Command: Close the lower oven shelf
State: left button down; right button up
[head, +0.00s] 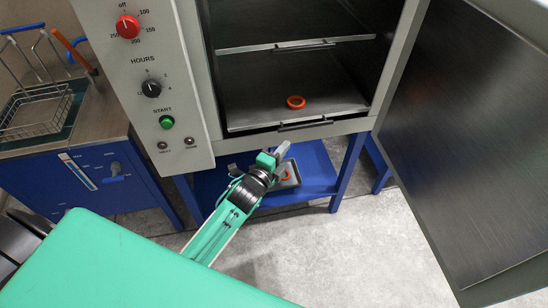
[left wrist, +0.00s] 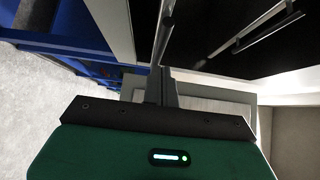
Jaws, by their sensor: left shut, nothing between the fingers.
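The oven (head: 362,127) stands open. Its lower shelf (head: 255,108) is a flat metal tray with an orange ring (head: 295,102) on it and a dark handle (head: 304,124) along its front edge. That front edge lies close to the oven's front sill; I cannot tell how far out the shelf is. My left gripper (head: 282,150) is just below the sill and the handle, apart from them in the head view. Its fingers also show in the left wrist view (left wrist: 162,88), shut and empty, near a dark bar and the oven front. My right gripper is not seen.
The upper shelf (head: 265,35) is above. The open oven door (head: 475,130) fills the right side. The control panel (head: 150,85) is left of the opening. A blue stand (head: 318,172) is below, holding a small tray. A wire basket (head: 35,110) is far left. Floor in front is clear.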

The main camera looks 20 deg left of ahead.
pick_arm(q)
jog(key=shift+w+a+p, duration=0.15)
jog(key=shift+w+a, duration=0.25)
jog(key=shift+w, duration=0.2)
jog(key=shift+w+a+p, duration=0.15)
jog(key=shift+w+a, duration=0.2)
jog(key=shift+w, duration=0.2)
jog(key=shift+w+a, duration=0.4)
jog(key=shift+w, duration=0.05)
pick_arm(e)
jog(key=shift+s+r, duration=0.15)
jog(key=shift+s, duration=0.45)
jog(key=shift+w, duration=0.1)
